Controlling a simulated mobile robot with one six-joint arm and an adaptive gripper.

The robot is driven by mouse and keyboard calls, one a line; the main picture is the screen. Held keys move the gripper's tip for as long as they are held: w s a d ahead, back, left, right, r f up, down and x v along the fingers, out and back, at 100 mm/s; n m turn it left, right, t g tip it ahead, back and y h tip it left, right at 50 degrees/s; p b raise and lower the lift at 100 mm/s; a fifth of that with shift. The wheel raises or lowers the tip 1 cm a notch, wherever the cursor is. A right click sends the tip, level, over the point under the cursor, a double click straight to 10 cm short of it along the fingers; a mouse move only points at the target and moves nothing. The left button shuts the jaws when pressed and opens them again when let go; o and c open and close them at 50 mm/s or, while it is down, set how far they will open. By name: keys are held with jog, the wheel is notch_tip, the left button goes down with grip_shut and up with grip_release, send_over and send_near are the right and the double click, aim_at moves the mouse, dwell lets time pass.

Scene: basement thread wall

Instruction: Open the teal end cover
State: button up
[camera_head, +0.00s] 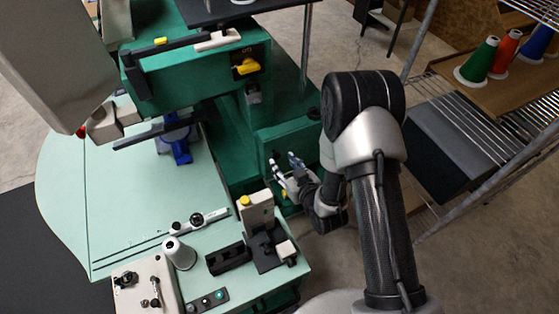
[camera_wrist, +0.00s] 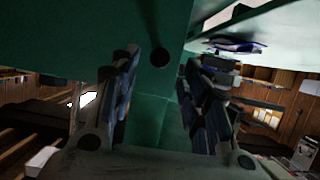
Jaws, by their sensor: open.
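The teal sewing machine has a boxy end section (camera_head: 290,136) facing my arm, which I take to be the end cover. It appears closed, though my gripper and arm hide part of it. My gripper (camera_head: 284,162) is open and empty, with its fingers pointing at the lower part of this end. In the wrist view, a teal surface with a round dark hole (camera_wrist: 160,57) lies straight ahead between the two fingers (camera_wrist: 162,85). I cannot tell whether the fingertips touch it.
A wire rack (camera_head: 470,120) with colored thread cones (camera_head: 478,62) stands at right. Bare floor shows between rack and machine.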

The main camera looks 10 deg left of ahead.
aim_at(278, 157)
jog(key=shift+b+x, duration=0.3)
jog(key=shift+x, duration=1.9)
grip_shut()
